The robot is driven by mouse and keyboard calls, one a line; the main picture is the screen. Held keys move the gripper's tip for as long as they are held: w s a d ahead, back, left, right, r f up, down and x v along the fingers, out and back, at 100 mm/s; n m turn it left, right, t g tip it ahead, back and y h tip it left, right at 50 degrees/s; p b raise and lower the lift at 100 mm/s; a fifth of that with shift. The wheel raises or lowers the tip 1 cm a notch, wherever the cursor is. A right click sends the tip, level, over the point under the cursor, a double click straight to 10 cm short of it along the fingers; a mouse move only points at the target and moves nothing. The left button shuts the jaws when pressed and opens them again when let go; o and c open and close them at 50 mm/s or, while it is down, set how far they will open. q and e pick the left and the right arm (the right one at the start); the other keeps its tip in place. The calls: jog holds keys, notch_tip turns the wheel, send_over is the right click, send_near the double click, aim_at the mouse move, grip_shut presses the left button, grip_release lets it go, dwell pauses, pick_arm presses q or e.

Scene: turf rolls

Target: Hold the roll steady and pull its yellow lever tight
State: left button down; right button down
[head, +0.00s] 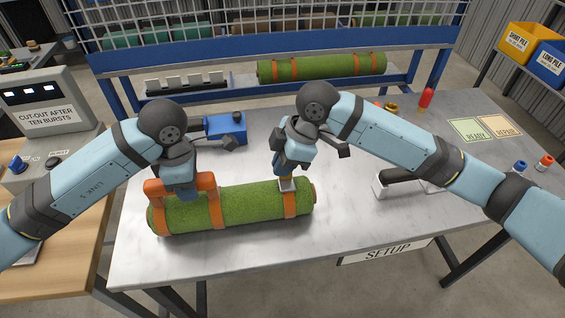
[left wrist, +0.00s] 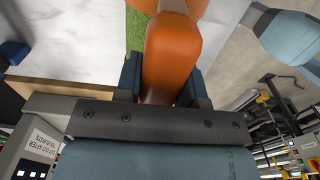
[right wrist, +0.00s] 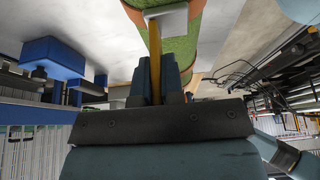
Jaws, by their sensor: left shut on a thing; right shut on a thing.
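A green turf roll (head: 252,203) with orange straps lies on the metal table. An orange handle (head: 153,188) stands up on its left part. My left gripper (head: 187,192) is shut on the orange handle, which also fills the middle of the left wrist view (left wrist: 172,50). My right gripper (head: 286,174) is above the roll's right end, at the right strap with its pale buckle (head: 287,184). In the right wrist view it is shut on the yellow lever (right wrist: 155,45), which stands out from the buckle plate (right wrist: 168,18). The lever is mostly hidden in the head view.
A blue device (head: 225,129) stands behind the roll. A black-handled tool (head: 402,175) on a white block lies to the right. Another turf roll (head: 322,66) rests on the rear shelf. READY (head: 471,130) and other cards lie at the right. The table front (head: 270,250) is clear.

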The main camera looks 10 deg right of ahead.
jog(key=shift+s, duration=0.1)
jog(key=t, duration=0.1)
jog(key=s+t, duration=0.1)
jog(key=t, duration=0.1)
jog(key=shift+s+f+n, duration=0.2)
jog(key=shift+n, duration=0.2)
jog(key=t, duration=0.2)
jog(key=s+t, duration=0.1)
jog(key=shift+s+f+n+t, duration=0.2)
jog(key=shift+f+n+t, duration=0.2)
jog(key=t, duration=0.1)
jog(key=s+f+t, duration=0.1)
jog(key=t, duration=0.1)
jog(key=shift+n+y, duration=0.3)
jog(key=shift+s+f+n+t+y, duration=0.15)
jog(key=shift+f+n+t, duration=0.1)
jog(key=shift+t, duration=0.45)
jog(key=shift+s+f+n+t+y, duration=0.1)
jog(key=shift+f+n+t+y, duration=0.1)
jog(key=shift+t, duration=0.5)
jog(key=c, duration=1.2)
grip_release()
jog(key=shift+c, duration=0.2)
